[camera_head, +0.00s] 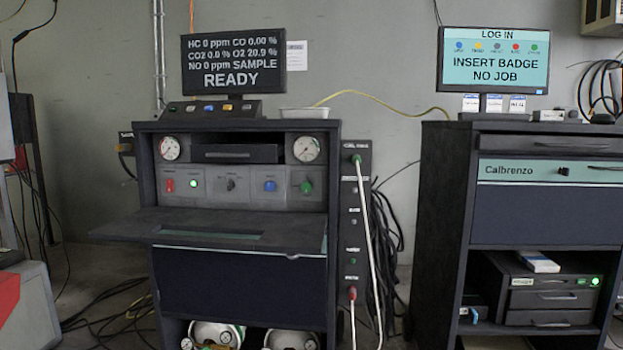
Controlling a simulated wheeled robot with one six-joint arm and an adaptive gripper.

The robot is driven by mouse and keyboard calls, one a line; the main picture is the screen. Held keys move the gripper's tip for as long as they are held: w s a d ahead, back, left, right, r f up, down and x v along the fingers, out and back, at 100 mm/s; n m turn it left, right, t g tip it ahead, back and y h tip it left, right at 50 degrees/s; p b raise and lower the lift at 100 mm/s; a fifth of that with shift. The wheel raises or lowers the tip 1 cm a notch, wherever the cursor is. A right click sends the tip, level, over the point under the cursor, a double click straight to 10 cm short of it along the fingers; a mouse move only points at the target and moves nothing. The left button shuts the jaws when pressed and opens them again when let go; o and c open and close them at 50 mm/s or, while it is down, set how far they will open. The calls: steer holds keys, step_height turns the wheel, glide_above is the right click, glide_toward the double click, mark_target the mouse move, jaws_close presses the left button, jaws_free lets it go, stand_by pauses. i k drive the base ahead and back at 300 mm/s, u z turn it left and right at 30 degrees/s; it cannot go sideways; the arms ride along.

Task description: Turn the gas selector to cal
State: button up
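The left cabinet has a grey control panel (215,187) below two round gauges. A dark rotary knob (231,184) sits at the middle of the panel, and a green knob (306,187) sits at its right end. The labels are too small to read, so I cannot tell which knob is the gas selector or where it points. The monitor (233,64) above reads HC 0 ppm, CO 0.00 %, CO2 0.0 %, O2 20.9 %, NO 0 ppm, SAMPLE and READY. My gripper is not in view.
A dark shelf (190,227) juts out below the panel. A red switch (168,185), a lit green light (193,184) and a blue button (269,186) share the panel. Hoses hang at the cabinet's right. The Calbrenzo cabinet (445,200) stands further right, beyond a narrow gap.

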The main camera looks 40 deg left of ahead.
mark_target(231, 184)
steer(key=z, duration=0.15)
steer(key=i, duration=0.9)
steer(key=u, duration=3)
